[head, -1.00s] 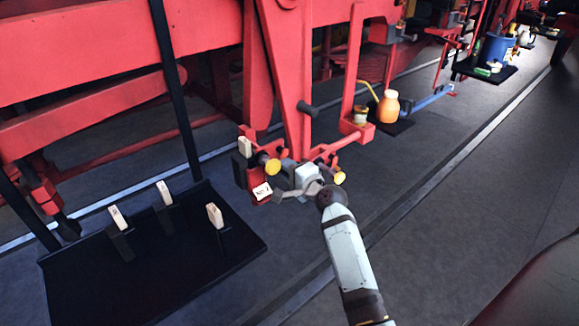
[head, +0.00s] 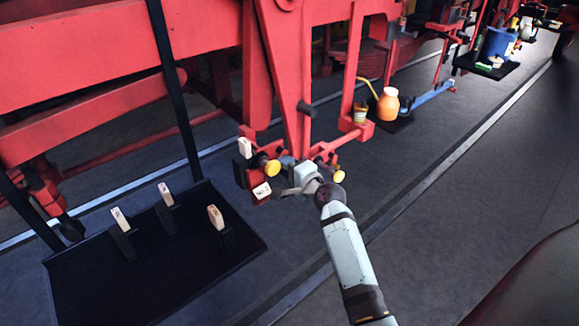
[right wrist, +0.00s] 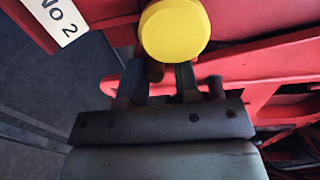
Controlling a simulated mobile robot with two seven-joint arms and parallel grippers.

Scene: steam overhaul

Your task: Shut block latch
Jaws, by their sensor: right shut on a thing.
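The red block (head: 256,181) carries a white "No 2" label (head: 262,190) and hangs at the lower end of the red frame. A yellow round knob (head: 272,167) sticks out beside it, and a second yellow knob (head: 338,176) shows to the right. My right gripper (head: 289,167) is at the block, close to the first knob. In the right wrist view, its fingers (right wrist: 158,82) are shut around a brownish stem (right wrist: 155,70) just under a yellow knob (right wrist: 176,30). The latch itself is largely hidden by my gripper. My left gripper is not in view.
A black tray (head: 95,290) with several pale-topped pegs stands at the lower left. An orange bottle (head: 388,105) and a small pot (head: 360,113) are behind on the right. Red frame members surround the block above; the floor at right is clear.

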